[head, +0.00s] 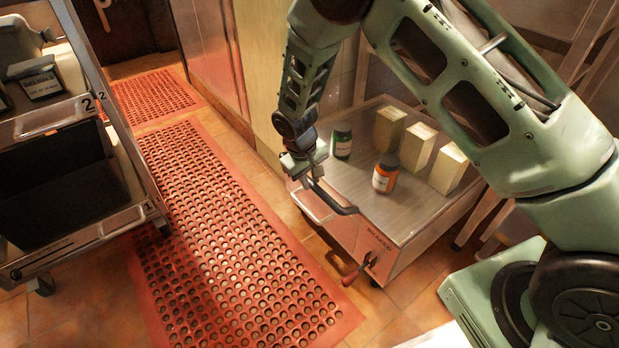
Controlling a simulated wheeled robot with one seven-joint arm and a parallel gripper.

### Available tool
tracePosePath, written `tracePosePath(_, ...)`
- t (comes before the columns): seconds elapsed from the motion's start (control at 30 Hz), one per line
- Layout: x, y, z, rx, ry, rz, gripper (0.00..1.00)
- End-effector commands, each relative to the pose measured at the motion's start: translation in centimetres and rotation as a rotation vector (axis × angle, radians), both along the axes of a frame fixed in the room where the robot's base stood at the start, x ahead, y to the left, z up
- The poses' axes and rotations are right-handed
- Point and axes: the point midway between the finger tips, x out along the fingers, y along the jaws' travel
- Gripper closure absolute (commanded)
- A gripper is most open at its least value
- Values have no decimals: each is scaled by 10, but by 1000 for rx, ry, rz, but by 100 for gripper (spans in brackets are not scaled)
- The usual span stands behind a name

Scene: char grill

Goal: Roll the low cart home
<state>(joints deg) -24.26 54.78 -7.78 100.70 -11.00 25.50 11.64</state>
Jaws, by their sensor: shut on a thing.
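The low cart (400,222) is a metal box with a flat top and dark lettering on its front, standing on the tiled floor right of centre. A dark bar handle (335,203) sticks out at its front left corner. My gripper (312,180) is shut on the handle, seen from above and behind; the fingers are partly hidden by the wrist. A red lever (358,270) is on the cart's front. On the top stand a green bottle (342,140), an orange bottle (385,175) and three pale boxes (449,168). The cart's far wheels are hidden.
A red perforated mat (225,240) lies left of the cart, with another mat (150,98) beyond. A shelved metal rack (75,235) on casters stands at the left. A cabinet wall (262,60) rises behind the cart, and a rack stands at its right.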

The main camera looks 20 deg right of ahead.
Motion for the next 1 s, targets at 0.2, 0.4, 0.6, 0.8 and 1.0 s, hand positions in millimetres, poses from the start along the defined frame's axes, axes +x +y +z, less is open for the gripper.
tracePosePath(0.2, 9, -33, 3, -7, -1, -8, 100)
tracePosePath(0.4, 24, -80, 4, -8, -1, -12, 100)
tracePosePath(0.6, 41, -132, 3, -6, 0, -12, 100)
tracePosePath(0.8, 58, -185, 2, -5, -1, -11, 100)
tracePosePath(1.0, 75, -239, 1, -7, -2, -10, 100)
